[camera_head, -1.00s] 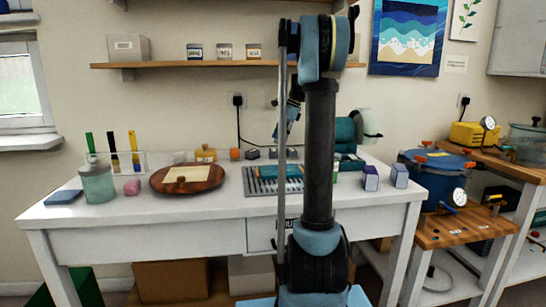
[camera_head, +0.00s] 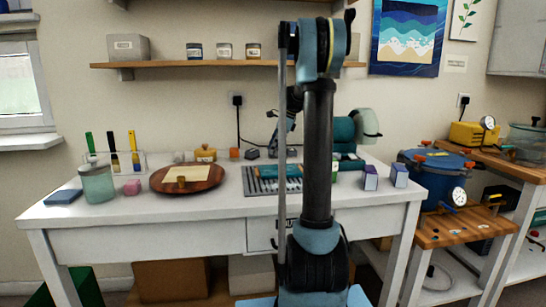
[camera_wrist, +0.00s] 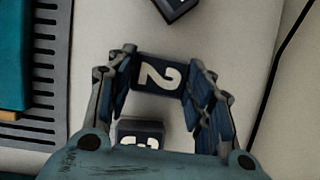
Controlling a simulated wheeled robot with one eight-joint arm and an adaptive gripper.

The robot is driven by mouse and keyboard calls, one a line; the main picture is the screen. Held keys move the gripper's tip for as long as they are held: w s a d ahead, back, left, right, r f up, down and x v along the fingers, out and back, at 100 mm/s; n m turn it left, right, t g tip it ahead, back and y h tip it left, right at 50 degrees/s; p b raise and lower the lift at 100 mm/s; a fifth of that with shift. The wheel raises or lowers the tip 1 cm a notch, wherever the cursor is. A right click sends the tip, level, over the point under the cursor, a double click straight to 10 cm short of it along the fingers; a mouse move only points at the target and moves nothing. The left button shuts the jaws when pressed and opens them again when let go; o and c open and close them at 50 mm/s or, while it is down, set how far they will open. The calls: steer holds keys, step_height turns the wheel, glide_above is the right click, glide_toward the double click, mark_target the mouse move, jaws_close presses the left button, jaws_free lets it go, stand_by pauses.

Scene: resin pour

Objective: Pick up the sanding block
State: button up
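In the wrist view a dark block with a white "2" (camera_wrist: 158,74) lies between the fingers of my gripper (camera_wrist: 160,84). The fingers are apart, one on each side of it. I cannot tell whether they touch it. A second dark block with a partly hidden white mark (camera_wrist: 140,133) is close to the gripper's palm, and a third dark block (camera_wrist: 177,6) is cut off at the top edge. I cannot tell for certain which thing is the sanding block. In the head view my gripper is largely hidden behind my arm, low over the table's back.
A slatted rack (camera_head: 262,187) bears a teal piece (camera_head: 265,172). A dark cord (camera_wrist: 285,60) runs at right.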

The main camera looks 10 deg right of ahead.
steer(key=shift+c, duration=0.5)
steer(key=shift+s+r, duration=0.2)
steer(key=shift+r, duration=0.35)
steer(key=r, duration=0.6)
steer(key=shift+s, duration=0.3)
steer(key=s, duration=1.9)
steer(key=shift+o, duration=1.1)
